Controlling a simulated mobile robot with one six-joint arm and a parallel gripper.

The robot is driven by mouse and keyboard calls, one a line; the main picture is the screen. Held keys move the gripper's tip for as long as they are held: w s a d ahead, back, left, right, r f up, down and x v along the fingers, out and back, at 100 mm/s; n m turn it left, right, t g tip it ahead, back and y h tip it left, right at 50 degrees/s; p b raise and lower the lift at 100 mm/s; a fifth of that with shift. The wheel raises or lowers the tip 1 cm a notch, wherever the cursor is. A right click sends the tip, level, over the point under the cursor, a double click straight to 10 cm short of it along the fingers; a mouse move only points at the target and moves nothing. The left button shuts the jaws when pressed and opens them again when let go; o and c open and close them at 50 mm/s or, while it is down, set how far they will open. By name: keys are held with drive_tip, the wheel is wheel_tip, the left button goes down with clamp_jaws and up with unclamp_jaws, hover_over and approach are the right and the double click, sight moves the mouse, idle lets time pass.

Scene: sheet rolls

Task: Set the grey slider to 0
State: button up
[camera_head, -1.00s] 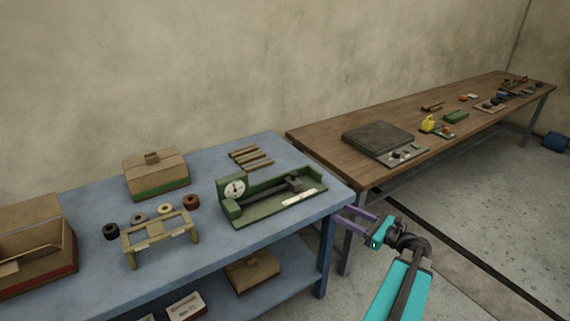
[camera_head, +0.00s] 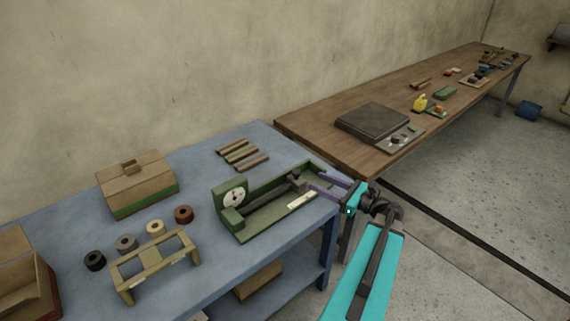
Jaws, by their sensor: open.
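A green device (camera_head: 257,229) with a round white dial (camera_head: 234,198) lies near the right end of the blue table. A dark grey slider-like block (camera_head: 296,181) sits on a bar toward the device's right end. I cannot read a 0 mark; a pale strip (camera_head: 301,200) on the front edge is too small to read. My gripper (camera_head: 311,179) has purple fingers. It is open, at the device's right end, with its tips close to the dark block. I cannot tell whether they touch it.
Several rolls, including a brown one (camera_head: 184,214), stand behind a tan frame (camera_head: 128,281) on the blue table (camera_head: 205,262). A brown table (camera_head: 300,124) with a dark flat-topped device (camera_head: 372,120) stands beyond.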

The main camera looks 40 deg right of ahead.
sight(289, 175)
drive_tip(key=shift+w, duration=0.3)
drive_tip(key=shift+x, duration=0.85)
drive_tip(key=shift+p+x, duration=1.85)
drive_tip(key=shift+x, duration=4.15)
drive_tip(key=shift+d, duration=0.1)
clamp_jaws()
